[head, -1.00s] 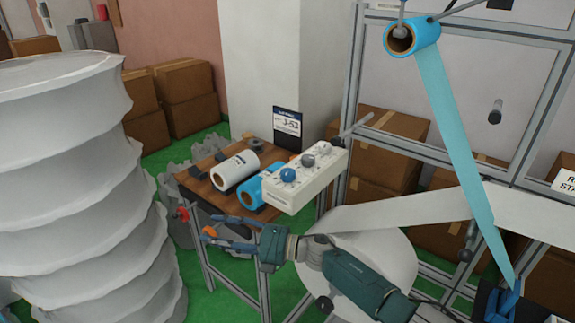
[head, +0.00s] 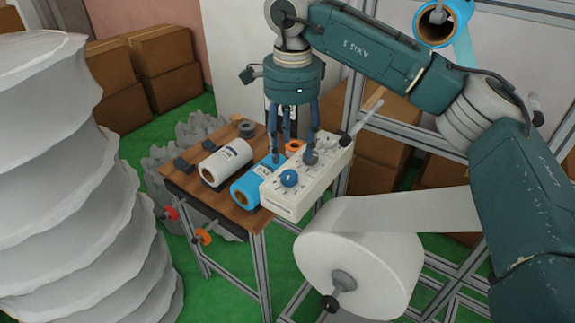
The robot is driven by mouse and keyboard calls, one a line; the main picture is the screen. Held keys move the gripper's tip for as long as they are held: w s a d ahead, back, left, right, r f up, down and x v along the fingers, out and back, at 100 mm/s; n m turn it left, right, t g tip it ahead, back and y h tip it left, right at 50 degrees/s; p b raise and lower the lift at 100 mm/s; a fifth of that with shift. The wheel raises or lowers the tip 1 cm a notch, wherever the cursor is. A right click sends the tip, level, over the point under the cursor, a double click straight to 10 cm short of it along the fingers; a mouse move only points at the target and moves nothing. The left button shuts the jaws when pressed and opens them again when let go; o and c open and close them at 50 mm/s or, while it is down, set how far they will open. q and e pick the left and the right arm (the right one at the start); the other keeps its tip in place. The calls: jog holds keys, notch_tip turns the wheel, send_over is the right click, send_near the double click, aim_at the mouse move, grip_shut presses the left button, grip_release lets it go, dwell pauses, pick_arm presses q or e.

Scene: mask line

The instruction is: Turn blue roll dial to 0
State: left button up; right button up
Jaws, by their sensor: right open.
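The blue dial (head: 289,178) is the front knob on a white control box (head: 306,182) beside the work table. A grey dial (head: 310,157) sits behind it on the same box. My right gripper (head: 294,157) points down over the box, with its blue fingers spread apart. One fingertip is left of and behind the blue dial, and another is by the grey dial. No grip on the blue dial shows. Dial markings are too small to read. My left gripper is not in view.
A white roll (head: 227,162) and a blue roll (head: 255,183) lie on the wooden table (head: 190,194). A large white roll (head: 330,275) stands below the box. Another blue roll (head: 434,27) hangs at upper right. A white wavy stack (head: 80,180) fills the left.

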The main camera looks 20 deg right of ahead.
aim_at(289, 175)
jog(key=f+p, duration=0.1)
jog(key=f, duration=0.4)
jog(key=shift+w+f, duration=0.15)
jog(key=shift+w, duration=0.05)
jog(key=f, duration=0.3)
jog(key=shift+w+p, duration=0.2)
jog(key=shift+p, duration=0.15)
jog(key=shift+f, duration=0.1)
jog(key=c, duration=0.8)
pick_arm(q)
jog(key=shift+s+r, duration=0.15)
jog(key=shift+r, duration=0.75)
pick_arm(e)
jog(key=c, duration=0.3)
